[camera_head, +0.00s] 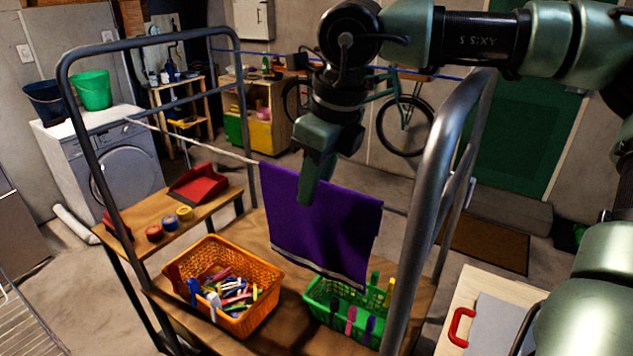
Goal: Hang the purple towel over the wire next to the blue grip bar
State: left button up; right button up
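The purple towel (335,230) hangs down in the middle of the head view, with a pale stripe along its lower edge. Its top edge lies in line with a thin pale wire (195,143), which runs in from the left post of the metal frame and shows again a little right of the towel. My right gripper (308,195) points down in front of the towel's upper part. I cannot tell whether its fingers grip cloth or are parted. A thin blue line (440,77) crosses behind; I cannot tell whether it is the blue grip bar. My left gripper is not in view.
The grey frame (447,130) rises around the wire. On the wooden shelf below stand an orange basket (270,278) with pegs and a green basket (318,306) under the towel. A red dustpan (197,185) lies on the left shelf. A washing machine (125,172) stands behind.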

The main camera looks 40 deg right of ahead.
jog(key=shift+s+r, duration=0.1)
grip_shut()
jog(key=shift+w+p+v, duration=0.2)
jog(key=shift+p+v, duration=0.5)
jog(key=shift+v, duration=0.25)
jog(key=shift+w+p+v, duration=0.25)
jog(key=shift+p+v, duration=0.45)
jog(key=shift+v, duration=0.25)
jog(key=shift+w+a+r+p, duration=0.1)
jog(key=shift+r+p, duration=0.1)
jog(key=shift+r, duration=0.15)
jog(key=shift+w+a+r+p, duration=0.1)
jog(key=shift+w+r+p, duration=0.1)
jog(key=shift+r, duration=0.15)
jog(key=shift+p+v, duration=0.65)
jog(key=shift+v, duration=0.4)
jog(key=shift+w+p+v, duration=0.2)
jog(key=shift+p+v, duration=0.5)
jog(key=shift+v, duration=0.2)
jog(key=shift+a, duration=0.1)
